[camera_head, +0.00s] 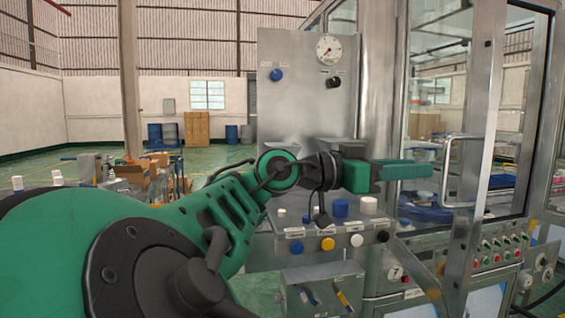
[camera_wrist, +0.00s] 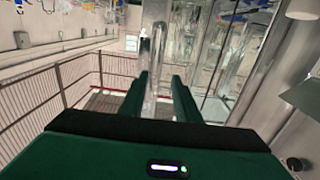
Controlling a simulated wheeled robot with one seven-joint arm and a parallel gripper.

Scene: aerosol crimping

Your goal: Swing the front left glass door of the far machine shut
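The front left glass door (camera_head: 484,110) of the machine stands open in the head view, its metal-framed free edge swung out toward me. Its bottom rail slants forward from the left post. A chrome bar handle (camera_head: 447,172) is on the door's free edge. My gripper (camera_head: 432,170) is level with the handle, its green fingers pointing right at it. In the wrist view, my gripper (camera_wrist: 160,78) has its fingers apart, with a shiny upright bar (camera_wrist: 153,85) showing between them. I cannot tell whether either finger touches the bar.
A grey panel with a gauge (camera_head: 329,48) stands left of the door, above a shelf of coloured knobs (camera_head: 328,243). A row of lit buttons (camera_head: 497,250) lies right of the door. Boxes (camera_head: 197,128) and blue drums (camera_head: 232,134) stand far back on open green floor.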

